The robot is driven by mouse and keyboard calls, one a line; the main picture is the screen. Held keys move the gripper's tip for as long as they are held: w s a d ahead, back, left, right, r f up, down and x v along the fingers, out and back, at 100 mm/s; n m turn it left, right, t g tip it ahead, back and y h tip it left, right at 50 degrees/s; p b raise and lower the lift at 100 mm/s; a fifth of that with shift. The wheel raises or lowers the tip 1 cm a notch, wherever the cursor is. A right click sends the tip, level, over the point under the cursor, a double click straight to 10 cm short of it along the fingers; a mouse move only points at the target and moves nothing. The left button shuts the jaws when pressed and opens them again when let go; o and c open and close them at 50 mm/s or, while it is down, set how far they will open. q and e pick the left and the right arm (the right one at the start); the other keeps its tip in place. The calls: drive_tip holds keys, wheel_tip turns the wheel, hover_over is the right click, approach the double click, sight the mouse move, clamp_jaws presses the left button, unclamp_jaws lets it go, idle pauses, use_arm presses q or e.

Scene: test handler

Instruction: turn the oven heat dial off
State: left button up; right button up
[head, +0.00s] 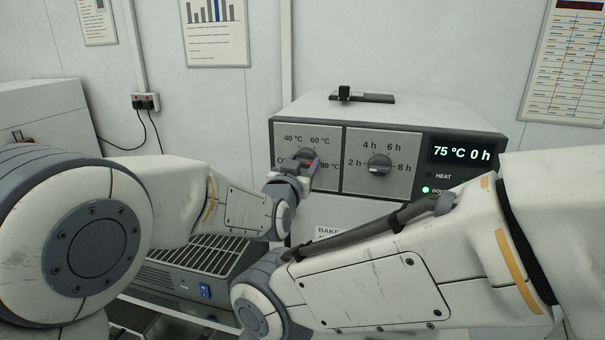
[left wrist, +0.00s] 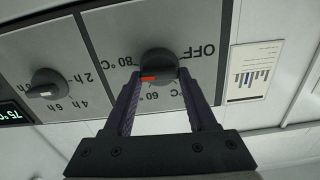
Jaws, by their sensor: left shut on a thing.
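The heat dial (head: 307,155) is a dark round knob with a red pointer on the left panel of the oven front (head: 278,140). In the left wrist view the dial (left wrist: 158,64) shows close up, its red pointer between the 80 °C and 60 °C marks. OFF is printed on the other side of the dial. My left gripper (head: 299,164) is at the dial; in the left wrist view its two fingers (left wrist: 159,74) are on either side of the knob, shut on it. My right arm crosses the lower right; its gripper is out of view.
The oven display (head: 461,152) reads 75 °C 0 h, with a green light lit below it. The time dial (head: 380,164) is right of the heat dial. A vented bench unit (head: 190,265) is low on the left. A dark latch-like object (head: 362,96) lies on the oven top.

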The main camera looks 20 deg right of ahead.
use_arm(q)
drive_tip(key=n+b, duration=0.7)
drive_tip(key=n, duration=0.4)
drive_tip(key=n+b, duration=0.7)
drive_tip(key=n, duration=0.4)
drive_tip(key=f+n+b, duration=0.1)
drive_tip(key=n+b, duration=0.5)
drive_tip(key=n, duration=0.5)
drive_tip(key=shift+n+b, duration=0.3)
drive_tip(key=shift+b, duration=0.1)
drive_tip(key=n+b, duration=0.1)
drive_tip(key=n, duration=0.5)
drive_tip(key=shift+d, duration=0.1)
drive_tip(key=o, duration=1.4)
drive_tip(key=shift+c, duration=0.2)
